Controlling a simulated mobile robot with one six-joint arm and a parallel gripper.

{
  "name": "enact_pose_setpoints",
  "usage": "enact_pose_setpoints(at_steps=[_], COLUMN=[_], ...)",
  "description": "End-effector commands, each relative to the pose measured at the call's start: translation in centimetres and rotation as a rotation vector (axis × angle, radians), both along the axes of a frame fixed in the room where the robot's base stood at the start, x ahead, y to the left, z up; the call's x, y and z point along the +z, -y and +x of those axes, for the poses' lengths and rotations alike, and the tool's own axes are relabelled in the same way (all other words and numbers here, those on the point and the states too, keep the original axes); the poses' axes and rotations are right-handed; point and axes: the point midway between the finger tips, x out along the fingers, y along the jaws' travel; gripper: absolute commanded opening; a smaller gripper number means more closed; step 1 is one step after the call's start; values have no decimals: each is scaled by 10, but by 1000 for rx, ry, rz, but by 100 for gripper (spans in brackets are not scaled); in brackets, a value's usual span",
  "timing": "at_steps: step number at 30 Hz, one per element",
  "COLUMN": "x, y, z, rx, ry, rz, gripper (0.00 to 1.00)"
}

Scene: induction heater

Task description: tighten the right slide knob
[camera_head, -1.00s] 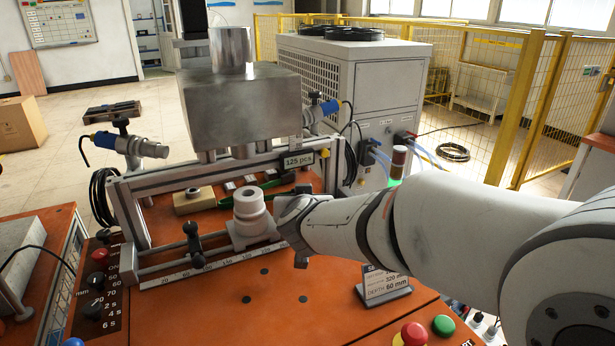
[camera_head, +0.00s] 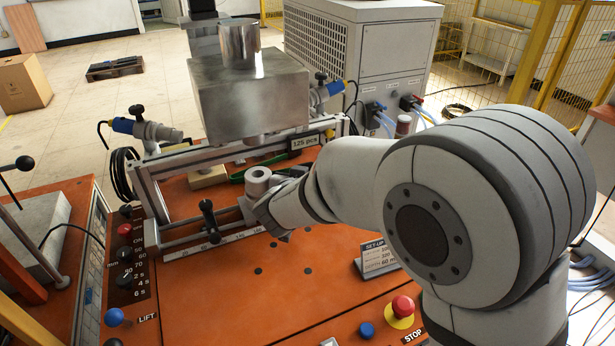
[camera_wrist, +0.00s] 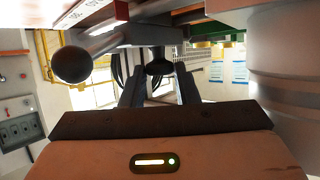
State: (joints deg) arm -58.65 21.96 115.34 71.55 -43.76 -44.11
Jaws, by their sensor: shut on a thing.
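The right slide knob (camera_wrist: 159,68) is a small dark knob in the wrist view. It sits between the two dark fingers of my gripper (camera_wrist: 159,88), which is shut on it. In the head view, my gripper (camera_head: 270,214) is at the right part of the slide rail, just beside a pale cylindrical piece (camera_head: 257,182); the right knob is hidden there by my gripper. The left slide knob (camera_head: 206,206) is a black upright handle on the rail, apart from my gripper. A dark round-ended rod (camera_wrist: 72,65) shows at left in the wrist view.
A large grey metal block (camera_head: 248,95) hangs over the back of the orange table (camera_head: 225,305). A set-up sign (camera_head: 377,256) stands right of my gripper. A red stop button (camera_head: 402,306) is at the front. A scale strip (camera_head: 215,244) runs along the rail.

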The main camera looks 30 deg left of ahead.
Motion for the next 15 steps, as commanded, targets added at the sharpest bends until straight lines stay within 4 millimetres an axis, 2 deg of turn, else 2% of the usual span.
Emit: enact_pose_setpoints(at_steps=[5,6,13,15], x=[0,0,0,0], y=[0,0,0,0], z=[0,0,0,0], rx=[1,1,1,1], ry=[1,0,0,0], rz=[0,-1,-1,-1], gripper=[5,29,48,48])
